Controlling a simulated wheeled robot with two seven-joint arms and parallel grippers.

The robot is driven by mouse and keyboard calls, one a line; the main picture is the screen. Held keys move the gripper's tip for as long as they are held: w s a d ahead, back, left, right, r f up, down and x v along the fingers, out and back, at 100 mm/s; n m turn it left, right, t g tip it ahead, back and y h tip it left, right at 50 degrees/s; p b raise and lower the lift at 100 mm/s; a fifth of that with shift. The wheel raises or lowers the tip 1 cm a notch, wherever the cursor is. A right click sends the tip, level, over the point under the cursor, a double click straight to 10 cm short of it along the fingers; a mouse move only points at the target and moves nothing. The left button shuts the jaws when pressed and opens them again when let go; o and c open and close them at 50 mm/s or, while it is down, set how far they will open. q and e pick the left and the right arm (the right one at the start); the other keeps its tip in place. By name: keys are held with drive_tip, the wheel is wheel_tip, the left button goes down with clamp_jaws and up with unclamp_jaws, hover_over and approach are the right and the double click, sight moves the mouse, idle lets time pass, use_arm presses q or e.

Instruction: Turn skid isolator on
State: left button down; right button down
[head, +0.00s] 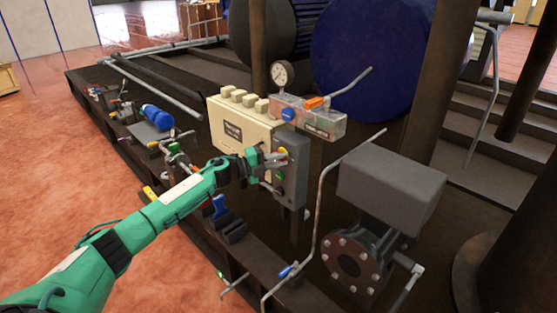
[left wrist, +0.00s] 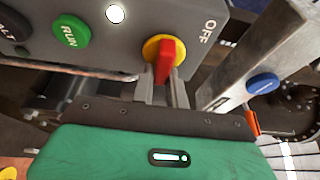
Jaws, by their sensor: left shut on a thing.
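The skid isolator is a red rotary handle (left wrist: 164,62) on a round yellow plate (left wrist: 150,48), set in a grey control box (head: 292,172). My left gripper (head: 268,159) is at the face of the box. In the left wrist view the fingers (left wrist: 162,88) are on both sides of the red handle, shut on it. The word OFF (left wrist: 207,32) is printed right of the handle. No ON mark is visible. My right gripper is not in view.
A green RUN button (left wrist: 70,31) and a button partly cut off sit left of the handle. A cream box (head: 235,128), a metal block with a blue cap (head: 289,114) and a pressure gauge (head: 281,74) stand close by. A bent pipe (head: 318,215) and grey valve (head: 390,190) are at right.

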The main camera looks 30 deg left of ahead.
use_arm(q)
drive_tip(key=shift+f, duration=0.1)
drive_tip(key=c, duration=1.5)
unclamp_jaws()
drive_tip(key=shift+o, duration=0.5)
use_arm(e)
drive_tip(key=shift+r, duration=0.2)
use_arm(q)
drive_tip(key=v, duration=1.3)
drive_tip(key=shift+s+a+b, duration=0.25)
drive_tip(key=shift+s+b, duration=0.05)
drive_tip(key=shift+b, duration=0.05)
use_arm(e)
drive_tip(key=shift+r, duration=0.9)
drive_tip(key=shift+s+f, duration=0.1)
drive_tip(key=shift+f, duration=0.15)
